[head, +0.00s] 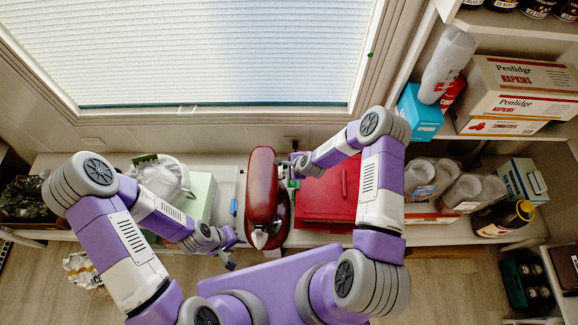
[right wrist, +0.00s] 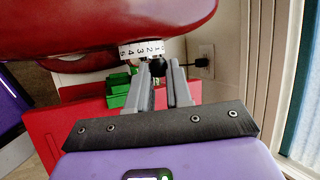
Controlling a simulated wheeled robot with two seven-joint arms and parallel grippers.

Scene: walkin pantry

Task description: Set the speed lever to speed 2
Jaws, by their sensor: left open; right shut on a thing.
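A dark red stand mixer (head: 262,195) stands on the counter in the middle of the head view. In the right wrist view its red body (right wrist: 120,25) fills the top, with a white number scale (right wrist: 141,50) on its lower edge. The speed lever's black knob (right wrist: 158,68) sits just below the scale's right end, near the low numbers; its exact setting is hard to read. My right gripper (head: 291,170) is at the mixer's right side, its fingertips (right wrist: 165,72) closed around the knob. My left gripper (head: 230,262) is open and empty, left of the mixer's front.
A red box (head: 328,195) stands right of the mixer, under my right arm. A green object (right wrist: 120,92) is just left of the right fingers. Jars (head: 465,190) and a dark bottle (head: 503,217) stand further right. A pale green box (head: 200,195) stands left.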

